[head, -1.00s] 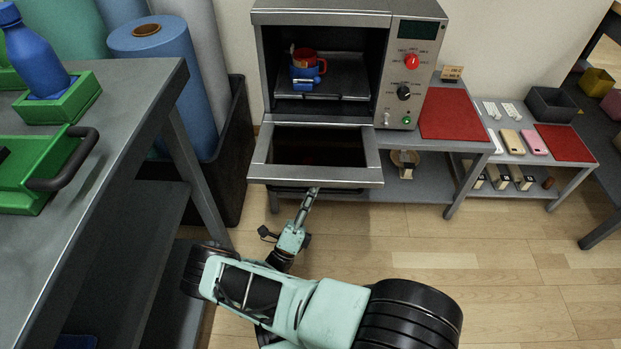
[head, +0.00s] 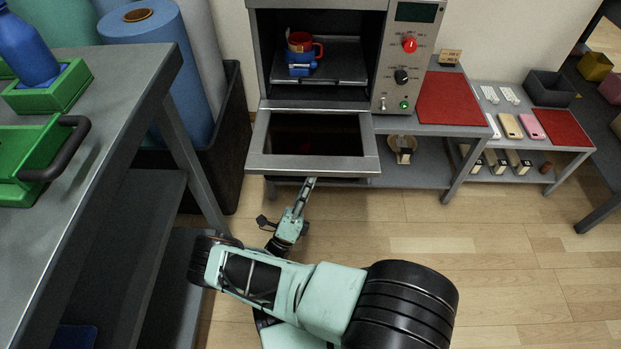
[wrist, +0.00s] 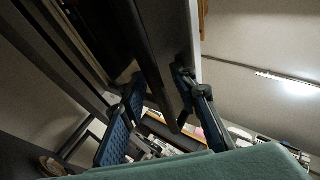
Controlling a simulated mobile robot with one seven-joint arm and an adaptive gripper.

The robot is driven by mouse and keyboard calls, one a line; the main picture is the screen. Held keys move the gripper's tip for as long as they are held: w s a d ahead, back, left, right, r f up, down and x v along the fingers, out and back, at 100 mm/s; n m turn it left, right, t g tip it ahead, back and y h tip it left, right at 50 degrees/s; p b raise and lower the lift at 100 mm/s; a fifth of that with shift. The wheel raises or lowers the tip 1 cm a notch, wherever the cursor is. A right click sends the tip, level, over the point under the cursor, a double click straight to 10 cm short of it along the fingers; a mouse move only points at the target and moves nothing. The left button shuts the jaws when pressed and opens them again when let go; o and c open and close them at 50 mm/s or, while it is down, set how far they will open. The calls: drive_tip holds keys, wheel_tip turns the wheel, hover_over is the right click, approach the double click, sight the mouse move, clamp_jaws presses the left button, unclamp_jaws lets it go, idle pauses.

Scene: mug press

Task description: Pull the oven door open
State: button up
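The oven (head: 410,60) stands against the back wall in the head view. Its door (head: 312,164) is folded far down, close to level, with the chamber open above it. My gripper (head: 310,184) is at the door's front edge, where the handle is mostly hidden. In the wrist view, a dark bar (wrist: 158,65), seemingly the door handle, passes between the two spread fingers of my gripper (wrist: 158,82). The blue pad of the left finger shows apart from the bar. The right finger lies close to the bar; contact is unclear.
A red mug (head: 300,41) on a blue piece sits inside the oven. A grey table (head: 130,110) with green holders stands close on the left. A low shelf (head: 470,120) with a red mat is right of the oven. Floor (head: 450,235) is clear at the right.

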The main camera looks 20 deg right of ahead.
drive_tip(key=shift+a+f, duration=0.1)
drive_tip(key=shift+f, duration=0.1)
drive_tip(key=s+a, duration=0.8)
drive_tip(key=a, duration=0.1)
drive_tip(key=shift+a+f, duration=0.25)
drive_tip(key=shift+a, duration=0.15)
